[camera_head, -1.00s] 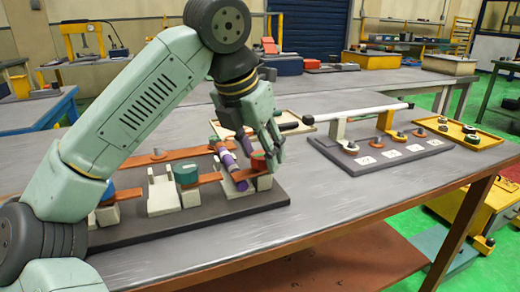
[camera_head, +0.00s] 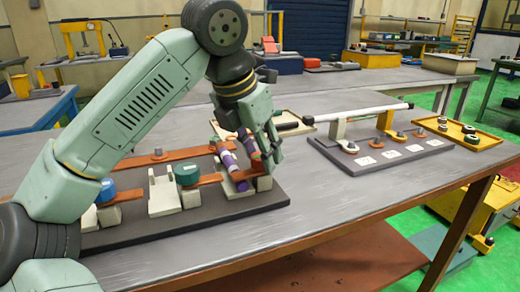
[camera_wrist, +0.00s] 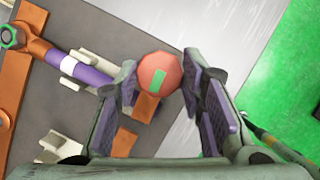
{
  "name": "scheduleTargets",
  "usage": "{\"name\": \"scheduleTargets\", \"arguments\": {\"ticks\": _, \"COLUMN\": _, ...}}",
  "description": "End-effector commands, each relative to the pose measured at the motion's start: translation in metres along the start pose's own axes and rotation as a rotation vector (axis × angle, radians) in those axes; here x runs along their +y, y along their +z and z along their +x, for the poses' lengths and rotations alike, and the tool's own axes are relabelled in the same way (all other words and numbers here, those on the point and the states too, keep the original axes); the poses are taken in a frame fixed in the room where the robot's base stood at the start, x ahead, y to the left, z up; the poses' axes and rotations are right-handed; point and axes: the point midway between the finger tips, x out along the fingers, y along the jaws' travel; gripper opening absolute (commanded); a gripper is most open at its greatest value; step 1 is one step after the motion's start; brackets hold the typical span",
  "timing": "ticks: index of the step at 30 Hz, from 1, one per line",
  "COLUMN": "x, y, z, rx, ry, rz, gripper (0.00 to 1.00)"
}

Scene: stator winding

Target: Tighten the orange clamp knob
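The orange clamp knob (camera_wrist: 160,73) is a rounded, faceted cap with a green mark on top, over an orange bar in the wrist view. In the head view the knob (camera_head: 257,162) is partly hidden by my fingers, near the right end of the dark fixture plate (camera_head: 215,207). My gripper (camera_wrist: 160,68) is open, with one finger on each side of the knob. The right finger is very close to the knob; I cannot tell if it touches. A small gap shows at the left finger. A purple bar with white bands (camera_wrist: 75,68) lies beside the knob.
A teal knob (camera_head: 187,174) and a blue knob (camera_head: 107,190) stand farther left on the plate. A second fixture with a white-and-black bar (camera_head: 365,110) and a yellow tray (camera_head: 480,137) lie to the right. The table front is clear.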

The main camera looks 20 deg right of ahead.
Motion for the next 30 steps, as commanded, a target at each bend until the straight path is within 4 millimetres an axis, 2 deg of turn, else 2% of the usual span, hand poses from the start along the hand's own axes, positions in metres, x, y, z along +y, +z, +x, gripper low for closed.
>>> {"name": "scheduleTargets", "arguments": {"ticks": 8, "x": 0.000, "y": 0.000, "z": 0.000, "rx": 0.000, "ry": 0.000, "rz": 0.000, "gripper": 0.56}}
{"name": "scheduleTargets", "arguments": {"ticks": 19, "x": 0.000, "y": 0.000, "z": -0.004, "rx": -0.001, "ry": 0.002, "rz": -0.001, "gripper": 0.56}}
{"name": "scheduleTargets", "arguments": {"ticks": 23, "x": 0.001, "y": 0.000, "z": -0.020, "rx": -0.002, "ry": 0.003, "rz": -0.002, "gripper": 0.56}}
{"name": "scheduleTargets", "arguments": {"ticks": 30, "x": 0.000, "y": 0.001, "z": -0.072, "rx": -0.002, "ry": 0.004, "rz": -0.003, "gripper": 0.56}}
